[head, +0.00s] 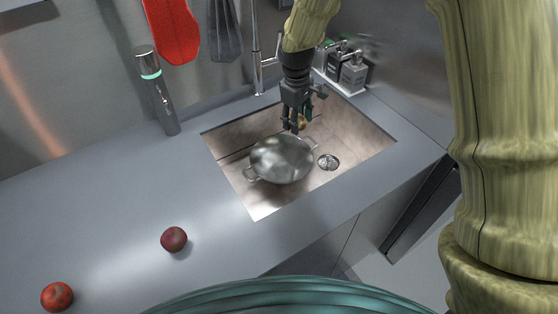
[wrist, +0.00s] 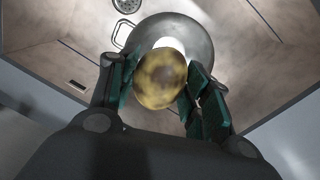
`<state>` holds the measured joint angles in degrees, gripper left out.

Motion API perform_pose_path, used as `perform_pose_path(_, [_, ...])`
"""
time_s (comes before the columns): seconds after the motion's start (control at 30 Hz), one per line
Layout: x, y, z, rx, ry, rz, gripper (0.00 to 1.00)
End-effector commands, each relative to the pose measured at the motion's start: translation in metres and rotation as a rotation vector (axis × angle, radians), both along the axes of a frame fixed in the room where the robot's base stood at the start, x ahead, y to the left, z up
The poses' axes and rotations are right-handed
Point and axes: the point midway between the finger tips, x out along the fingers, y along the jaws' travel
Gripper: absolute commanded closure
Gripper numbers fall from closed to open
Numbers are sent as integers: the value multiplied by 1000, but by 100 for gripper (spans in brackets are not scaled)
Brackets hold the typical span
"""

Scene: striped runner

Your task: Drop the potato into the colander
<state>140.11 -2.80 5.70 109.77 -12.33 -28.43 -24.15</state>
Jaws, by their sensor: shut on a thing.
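The potato (wrist: 161,79) is a yellow-brown mottled lump held between the green-padded fingers of my gripper (wrist: 158,88) in the wrist view. In the head view the potato (head: 302,121) shows partly behind the fingers of my gripper (head: 294,126). The colander (head: 281,159) is a round metal bowl with two loop handles, sitting in the sink basin. My gripper is above the colander's far rim. In the wrist view the colander (wrist: 200,42) lies below the potato, which hides part of it.
The sink (head: 345,132) has a drain (head: 328,162) right of the colander. Dispensers (head: 353,73) and a tall faucet (head: 257,60) stand behind it. A grey cylinder (head: 158,95) stands left. A dark red fruit (head: 174,239) and a red fruit (head: 57,296) lie on the otherwise clear front counter.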

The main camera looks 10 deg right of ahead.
Motion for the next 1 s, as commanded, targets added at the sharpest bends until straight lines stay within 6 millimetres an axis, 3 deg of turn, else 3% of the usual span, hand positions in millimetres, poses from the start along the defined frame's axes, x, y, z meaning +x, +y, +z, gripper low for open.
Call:
perform_pose_path(0.6, [20,15,-75,16,-7,942,79])
perform_pose_path(0.8, [21,18,-94,9,-21,1162,79])
perform_pose_path(1.0, [21,19,-104,5,-27,1257,79])
